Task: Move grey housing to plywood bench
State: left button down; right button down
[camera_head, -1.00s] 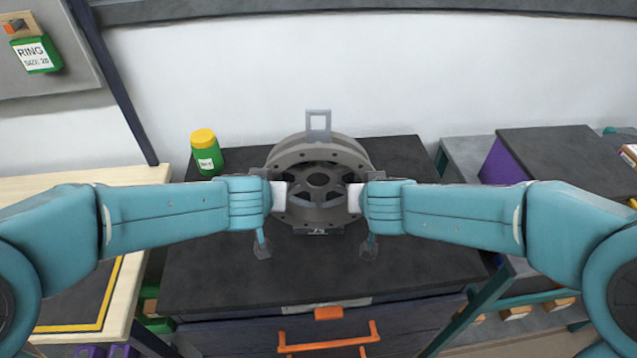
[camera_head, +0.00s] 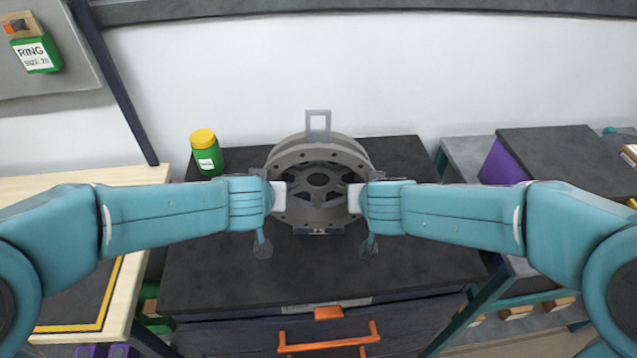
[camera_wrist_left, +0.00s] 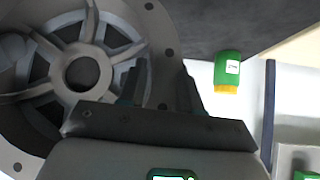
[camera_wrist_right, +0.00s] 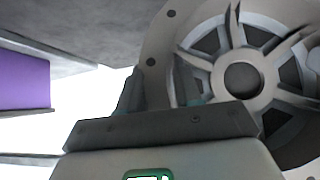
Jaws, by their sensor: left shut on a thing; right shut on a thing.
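The grey housing (camera_head: 318,158) is a round spoked part with a bolted rim and a square lug on top. It stands on or just above the dark top of a drawer cabinet (camera_head: 320,272); the exact contact is hard to tell. My left gripper (camera_head: 279,196) is shut on its left side and my right gripper (camera_head: 355,198) on its right side. The housing's spokes and hub also fill much of the left wrist view (camera_wrist_left: 82,72) and the right wrist view (camera_wrist_right: 238,78). A pale wooden bench (camera_head: 135,177), likely the plywood bench, is at the left.
A green jar with a yellow lid (camera_head: 205,152) stands at the cabinet's back left. An orange drawer handle (camera_head: 328,340) is at the front. A dark-topped unit (camera_head: 560,155) stands at the right. The cabinet's front top is clear.

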pick_arm(q)
jog(key=shift+d+r, duration=0.1)
jog(key=shift+d, duration=0.05)
pick_arm(e)
jog(key=shift+a+r, duration=0.1)
